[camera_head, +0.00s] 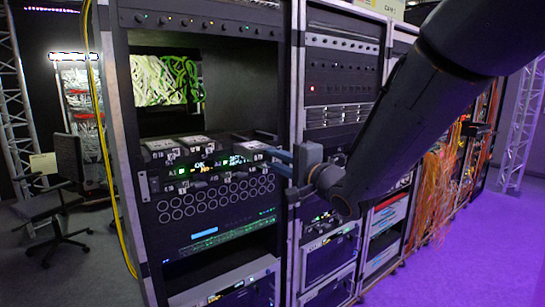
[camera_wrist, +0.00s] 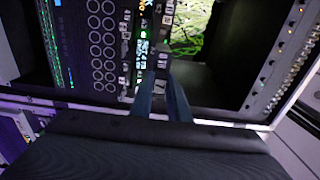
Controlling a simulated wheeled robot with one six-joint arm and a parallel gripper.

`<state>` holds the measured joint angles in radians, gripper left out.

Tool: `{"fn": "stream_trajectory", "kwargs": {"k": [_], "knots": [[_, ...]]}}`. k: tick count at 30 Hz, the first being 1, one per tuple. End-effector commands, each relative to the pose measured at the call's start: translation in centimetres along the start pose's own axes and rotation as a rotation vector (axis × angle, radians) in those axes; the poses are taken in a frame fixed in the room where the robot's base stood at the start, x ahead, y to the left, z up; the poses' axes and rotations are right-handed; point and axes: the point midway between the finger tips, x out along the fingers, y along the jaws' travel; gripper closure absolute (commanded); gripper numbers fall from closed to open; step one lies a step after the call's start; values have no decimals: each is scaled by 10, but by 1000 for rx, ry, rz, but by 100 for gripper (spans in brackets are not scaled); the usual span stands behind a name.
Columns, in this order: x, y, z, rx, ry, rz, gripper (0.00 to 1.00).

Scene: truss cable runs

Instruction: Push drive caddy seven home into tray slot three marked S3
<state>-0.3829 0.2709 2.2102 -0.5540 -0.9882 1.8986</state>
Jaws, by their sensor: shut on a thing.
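The tray (camera_head: 143,187) juts from the front of the nearest rack, with lit green readouts and small labels on its face. Several light-topped caddies (camera_head: 160,145) sit along its top. My gripper (camera_head: 274,153) reaches in from the right at the tray's right end. It is shut on a caddy, likely drive caddy seven (camera_head: 250,146), whose pale top shows just left of the fingertips. In the wrist view the two dark blue fingers (camera_wrist: 163,82) point at the tray front and cover most of the held caddy. The number seven and the S3 mark are too small to read.
A dark opening (camera_head: 240,85) with green and white cables (camera_head: 168,80) lies above the tray. A panel of round holes (camera_head: 215,198) is just below it. More racks stand to the right. A chair (camera_head: 55,195) and a yellow cable (camera_head: 108,150) are at left. Purple floor is clear at right.

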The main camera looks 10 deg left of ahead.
Motion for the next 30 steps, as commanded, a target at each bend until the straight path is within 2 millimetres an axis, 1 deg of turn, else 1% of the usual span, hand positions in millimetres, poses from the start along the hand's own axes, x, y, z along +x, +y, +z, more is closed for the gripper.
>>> {"fn": "stream_trajectory", "kwargs": {"k": [1,4,8,19,30], "knots": [[1,-7,5,-3,-14,-5,100],[2,-10,9,0,-27,-4,100],[6,-10,9,0,-28,-2,100],[27,-9,10,0,-28,-3,100],[29,-10,9,0,-27,-3,100]]}}
